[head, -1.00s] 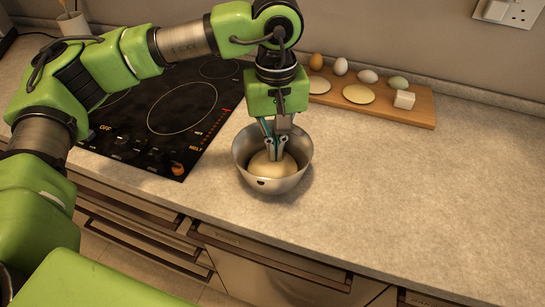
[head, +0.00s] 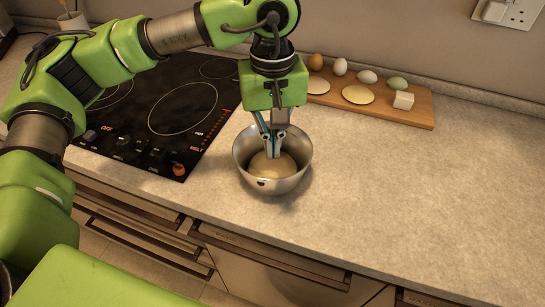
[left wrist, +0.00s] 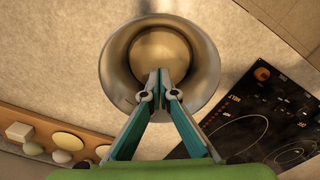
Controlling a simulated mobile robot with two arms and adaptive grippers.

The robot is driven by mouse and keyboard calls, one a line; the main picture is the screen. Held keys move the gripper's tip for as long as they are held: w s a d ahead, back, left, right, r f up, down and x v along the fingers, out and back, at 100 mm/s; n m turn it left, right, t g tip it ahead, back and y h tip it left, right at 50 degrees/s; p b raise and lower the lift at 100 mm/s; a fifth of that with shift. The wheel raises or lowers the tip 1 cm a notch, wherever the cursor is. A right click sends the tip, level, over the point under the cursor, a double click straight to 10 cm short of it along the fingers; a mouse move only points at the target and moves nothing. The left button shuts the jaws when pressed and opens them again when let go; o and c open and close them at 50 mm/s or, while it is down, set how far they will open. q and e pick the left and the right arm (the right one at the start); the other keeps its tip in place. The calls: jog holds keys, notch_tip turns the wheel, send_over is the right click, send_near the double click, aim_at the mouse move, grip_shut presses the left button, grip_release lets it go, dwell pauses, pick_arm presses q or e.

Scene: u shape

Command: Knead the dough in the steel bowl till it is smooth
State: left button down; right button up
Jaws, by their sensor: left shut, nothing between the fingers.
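The steel bowl (head: 302,158) stands on the counter to the right of the cooktop. A pale round ball of dough (head: 280,171) lies in its bottom. My left gripper (head: 273,155) is shut and empty, pointing down into the bowl with its fingertips at the dough's top. I cannot tell whether they touch the dough. In the left wrist view the bowl (left wrist: 117,90) surrounds the smooth-looking dough (left wrist: 160,50), and the closed fingertips (left wrist: 160,72) overlap the dough's near edge. My right gripper is not in view.
The black cooktop (head: 180,107) lies left of the bowl. Behind, a wooden board (head: 420,112) holds several eggs, flat pale rounds (head: 357,94) and a white block (head: 403,100). Drawers (head: 270,270) are below the front edge. The counter to the right (head: 440,200) is clear.

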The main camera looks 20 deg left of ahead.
aim_at(273, 163)
pick_arm(q)
jog(key=shift+f, duration=0.15)
jog(key=shift+f+b, duration=1.3)
jog(key=shift+f, duration=0.1)
jog(key=shift+w, duration=0.1)
jog(key=shift+w, duration=0.8)
jog(key=shift+s+r+p, duration=0.3)
jog(key=shift+s+r, duration=0.15)
jog(key=shift+r, duration=0.35)
jog(key=shift+s+r+p, duration=0.25)
jog(key=shift+s+r, duration=0.2)
jog(key=shift+r, duration=0.35)
